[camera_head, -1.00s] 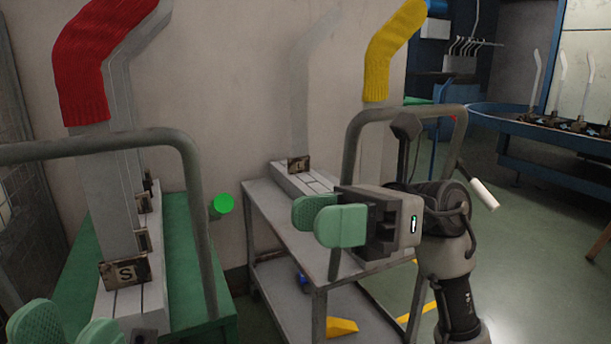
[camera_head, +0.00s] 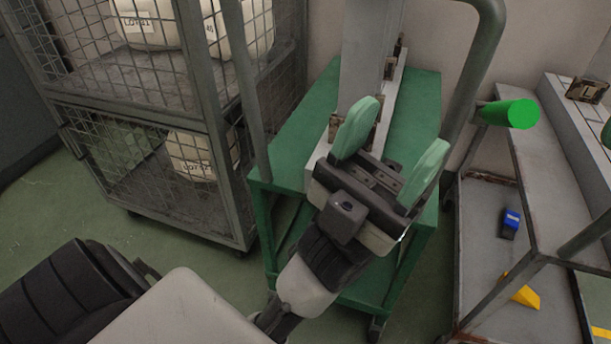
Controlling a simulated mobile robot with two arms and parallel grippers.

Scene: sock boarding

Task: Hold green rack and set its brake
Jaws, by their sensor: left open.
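The green rack (camera_head: 413,103) stands in the middle of the head view. A grey board (camera_head: 368,50) rises from its deck, and a grey tube handle (camera_head: 478,65) bends over its right side. A bright green cylinder (camera_head: 508,113) sticks out beside that handle; I cannot tell if it is the brake. My left gripper (camera_head: 392,152) is open in front of the rack's near end, its two green pads apart with nothing visible gripped. It hides part of the board's base.
A wire cage cart (camera_head: 110,105) with white sacks (camera_head: 150,25) stands close on the left. A grey cart (camera_head: 548,185) stands on the right, with a blue item (camera_head: 510,223) and a yellow wedge (camera_head: 521,292) lower down. Green floor lies open at the lower left.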

